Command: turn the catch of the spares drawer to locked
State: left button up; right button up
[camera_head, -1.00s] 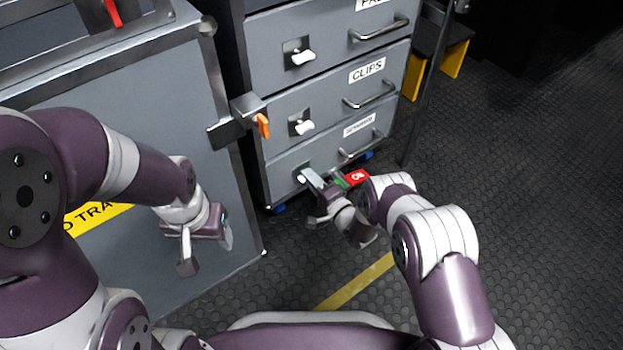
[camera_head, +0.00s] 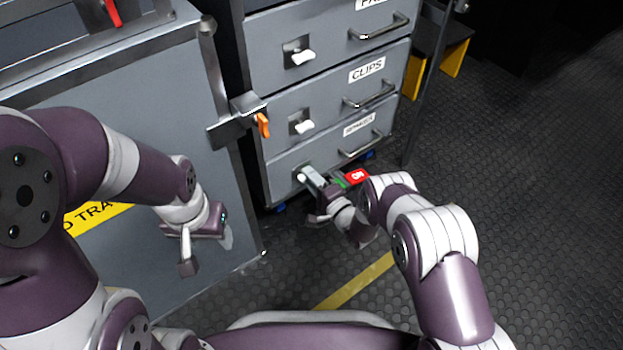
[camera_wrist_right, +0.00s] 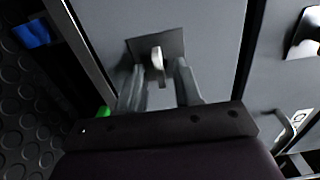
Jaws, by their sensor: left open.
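The spares drawer (camera_head: 285,185) is the lowest drawer of the grey cabinet and appears closed; its label is blurred. Its catch, a small pale lever on a dark plate, is mostly hidden by my right gripper (camera_head: 309,181) in the head view. In the right wrist view the catch (camera_wrist_right: 157,59) stands between the two fingertips of my right gripper (camera_wrist_right: 160,72). The fingers are apart, with a visible gap on each side of the lever. My left gripper (camera_head: 207,250) is open and empty, low in front of the grey case at left.
Above are the clips drawer (camera_head: 330,108) and another drawer, each with a pale catch and bar handle. An orange lever (camera_head: 263,125) on a bracket sticks out beside the cabinet. A grey case (camera_head: 160,260) stands left. Dark studded floor lies open at right.

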jog(key=p+v, duration=0.6)
jog(key=v, duration=0.6)
jog(key=shift+s+d, duration=0.15)
jog(key=shift+s, duration=0.15)
